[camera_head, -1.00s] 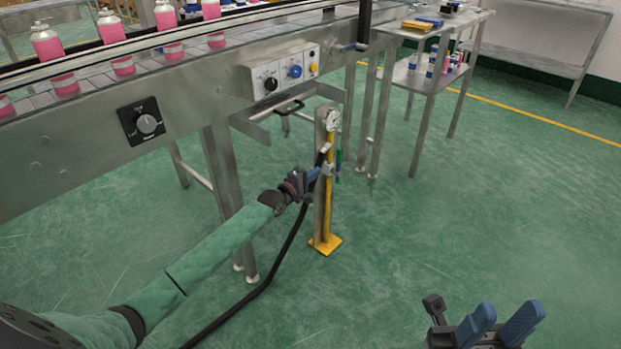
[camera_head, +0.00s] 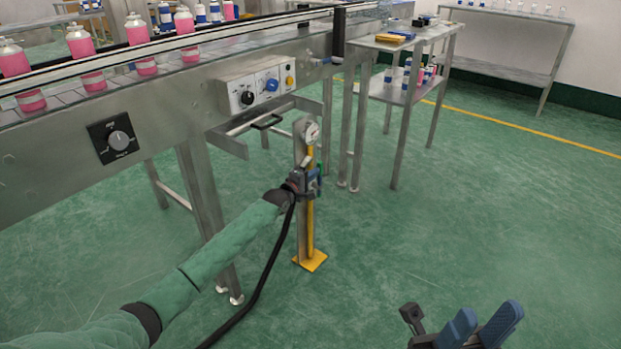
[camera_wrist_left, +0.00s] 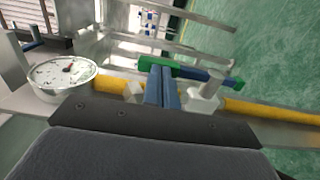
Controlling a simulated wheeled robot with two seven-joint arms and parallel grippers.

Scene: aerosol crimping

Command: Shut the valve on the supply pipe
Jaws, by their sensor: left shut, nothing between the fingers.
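The yellow supply pipe (camera_head: 310,225) runs up a steel post with a round gauge (camera_head: 312,132) on top; in the left wrist view the pipe (camera_wrist_left: 265,110) lies across the picture. A green and dark blue bar (camera_wrist_left: 218,77), apparently the valve's lever, lies roughly along the pipe. A pale metal fitting (camera_wrist_left: 204,103) sits beside my fingers on the pipe. My left gripper (camera_wrist_left: 163,75) is shut and empty, its blue fingertips at or very near the bar; contact is unclear. In the head view the left gripper (camera_head: 314,180) hides the valve. My right gripper (camera_head: 478,325) is open, far from the pipe.
A conveyor with pink bottles (camera_head: 138,30) and a control box (camera_head: 258,88) stands behind and left of the post. A steel table (camera_head: 398,95) stands behind right. A black hose (camera_head: 265,275) hangs near my left arm. The floor at right is clear.

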